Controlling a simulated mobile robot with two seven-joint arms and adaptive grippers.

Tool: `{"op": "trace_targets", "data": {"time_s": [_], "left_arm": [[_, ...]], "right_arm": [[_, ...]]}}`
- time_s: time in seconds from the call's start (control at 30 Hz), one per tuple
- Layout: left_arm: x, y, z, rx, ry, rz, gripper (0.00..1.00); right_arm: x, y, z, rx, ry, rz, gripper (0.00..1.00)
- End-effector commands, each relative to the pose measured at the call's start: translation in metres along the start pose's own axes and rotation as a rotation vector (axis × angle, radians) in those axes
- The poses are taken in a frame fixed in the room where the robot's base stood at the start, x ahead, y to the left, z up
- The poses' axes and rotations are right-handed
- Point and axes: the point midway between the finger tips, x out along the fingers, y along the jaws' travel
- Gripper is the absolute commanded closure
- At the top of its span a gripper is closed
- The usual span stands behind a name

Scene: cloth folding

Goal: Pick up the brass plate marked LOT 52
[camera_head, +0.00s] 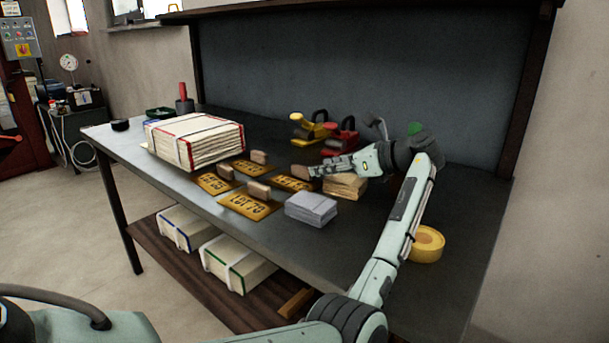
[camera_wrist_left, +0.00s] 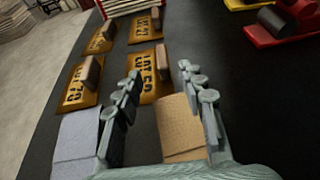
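The brass plate that seems to read LOT 52 (camera_wrist_left: 147,80) lies flat on the table, with a brown block handle (camera_wrist_left: 162,62) upright near its right edge. In the head view this plate (camera_head: 288,184) is partly hidden and its number is hard to read. My left gripper (camera_head: 322,169) is beside the plate's handle, to its right, above the table. In the left wrist view the gripper (camera_wrist_left: 159,71) has its fingers apart with nothing held between them; the plate lies beyond the fingertips. My right gripper is not in view.
The LOT 70 plate (camera_head: 248,207) and two other handled plates lie close by. Behind are yellow (camera_head: 308,132) and red (camera_head: 341,138) tools. A large paper bundle (camera_head: 195,140) stands left; yellow tape (camera_head: 428,244) lies right.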

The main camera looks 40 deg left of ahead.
Motion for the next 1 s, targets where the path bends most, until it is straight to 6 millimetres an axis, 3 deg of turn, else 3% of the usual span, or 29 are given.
{"op": "trace_targets", "data": {"time_s": [0.23,0.5,0.73,1.0], "left_arm": [[0.025,-0.001,0.002,-0.001,0.000,0.002,0.60],[0.063,-0.005,0.005,0.001,0.000,0.002,0.60],[0.067,-0.005,0.005,0.001,0.000,0.000,0.60],[0.067,-0.005,0.005,0.001,0.000,0.001,0.91]], "right_arm": [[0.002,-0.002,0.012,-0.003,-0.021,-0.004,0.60],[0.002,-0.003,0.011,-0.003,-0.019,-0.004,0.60],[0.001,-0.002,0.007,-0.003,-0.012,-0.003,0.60],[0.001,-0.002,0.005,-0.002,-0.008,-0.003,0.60]]}}
